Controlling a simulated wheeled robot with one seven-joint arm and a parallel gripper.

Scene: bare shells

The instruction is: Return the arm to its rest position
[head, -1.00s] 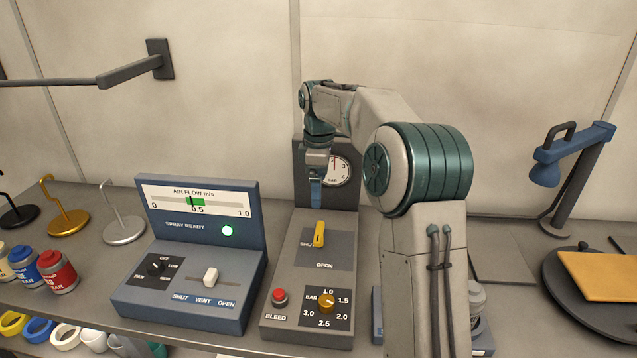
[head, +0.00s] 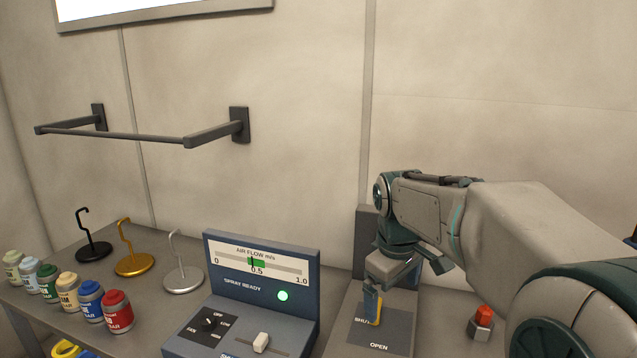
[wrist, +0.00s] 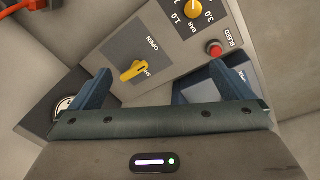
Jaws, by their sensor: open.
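My arm reaches in from the right in the head view and bends down at the wrist. I cannot tell the exact gap between fingers and panel.
A blue air flow console (head: 262,262) stands left of the valve panel, its lamp green. Several paint jars (head: 118,312) and hook stands (head: 183,275) are farther left. A wall rail (head: 190,138) is above. A red knob (head: 485,318) is at right.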

